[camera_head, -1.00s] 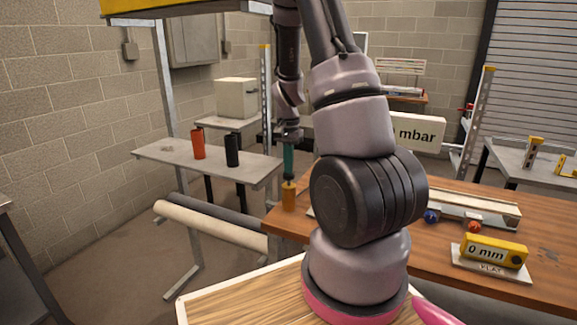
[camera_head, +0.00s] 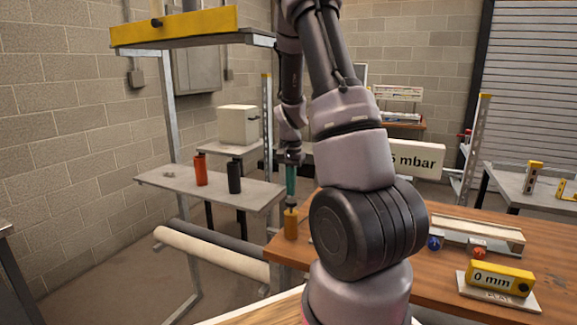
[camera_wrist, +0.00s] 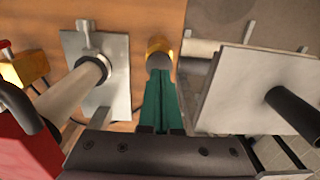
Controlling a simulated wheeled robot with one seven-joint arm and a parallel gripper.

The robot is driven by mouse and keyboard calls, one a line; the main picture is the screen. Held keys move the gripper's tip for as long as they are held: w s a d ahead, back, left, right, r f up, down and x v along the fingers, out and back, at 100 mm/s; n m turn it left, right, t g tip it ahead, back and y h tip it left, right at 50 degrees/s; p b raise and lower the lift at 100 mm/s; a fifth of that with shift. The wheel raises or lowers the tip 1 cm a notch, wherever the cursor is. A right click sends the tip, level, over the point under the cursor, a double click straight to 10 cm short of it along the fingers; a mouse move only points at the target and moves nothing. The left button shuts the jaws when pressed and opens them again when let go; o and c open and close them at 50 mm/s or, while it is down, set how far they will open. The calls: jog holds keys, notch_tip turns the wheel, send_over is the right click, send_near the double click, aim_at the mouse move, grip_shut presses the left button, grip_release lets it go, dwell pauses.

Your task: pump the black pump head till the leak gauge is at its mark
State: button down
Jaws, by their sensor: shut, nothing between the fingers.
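My gripper (camera_head: 291,200) has teal fingers, shut and pointing down close above an amber cylinder (camera_head: 291,224) at the table's left corner. In the wrist view, the closed fingers (camera_wrist: 159,82) reach toward that amber cylinder (camera_wrist: 158,50); I cannot tell if they touch it. The black pump head cannot be made out surely; a dark part at the fingertips is too small to identify. A white gauge box (camera_head: 418,158) stands behind my arm and reads "5 mbar", with its left side hidden.
A yellow gauge (camera_head: 500,278) reading "0 mm" sits front right on the wooden table (camera_head: 450,265). A grey shelf (camera_head: 165,184) at left holds a red cylinder (camera_head: 200,169) and a black cylinder (camera_head: 234,176). A yellow beam (camera_head: 190,24) crosses the upper left.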

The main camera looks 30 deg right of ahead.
aim_at(291, 200)
notch_tip(291, 200, up, 10)
dwell(0.3)
jog(key=shift+f, duration=0.1)
dwell(0.7)
